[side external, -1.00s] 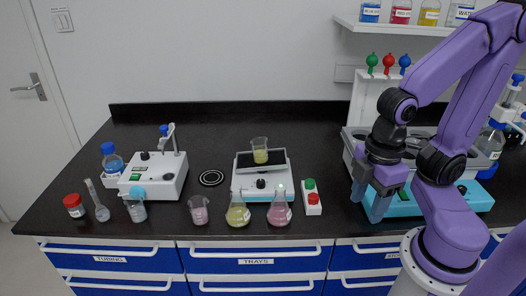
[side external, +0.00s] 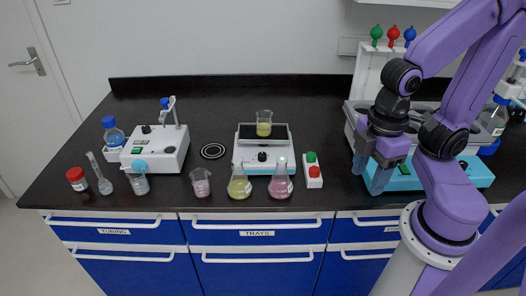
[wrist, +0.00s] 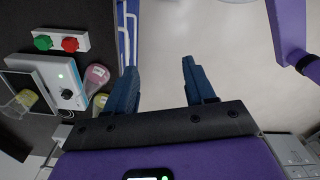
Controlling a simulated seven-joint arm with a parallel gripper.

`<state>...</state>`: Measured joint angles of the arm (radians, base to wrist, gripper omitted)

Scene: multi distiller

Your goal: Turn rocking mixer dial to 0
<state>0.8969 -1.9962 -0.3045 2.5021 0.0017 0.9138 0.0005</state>
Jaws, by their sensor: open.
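The rocking mixer (side external: 244,164) is a white box with a blue base in the middle of the bench, with a dark platform (side external: 276,132) on top. Its dial (side external: 262,156) is a small dark knob on the front face; the dial (wrist: 66,94) also shows in the wrist view, beside a lit green light. I cannot read the dial's setting. A beaker of yellow liquid (side external: 264,124) stands on the platform. My gripper (side external: 372,180) is open and empty, well to the right of the mixer, pointing down near the bench's front edge. In the wrist view my gripper (wrist: 158,82) has its blue fingers apart.
A yellow flask (side external: 239,186) and a pink flask (side external: 280,186) stand close in front of the mixer. A green-and-red button box (side external: 313,172) stands to its right, between mixer and gripper. A teal-based bath (side external: 470,176) is behind my gripper. A stirrer (side external: 160,152) stands left.

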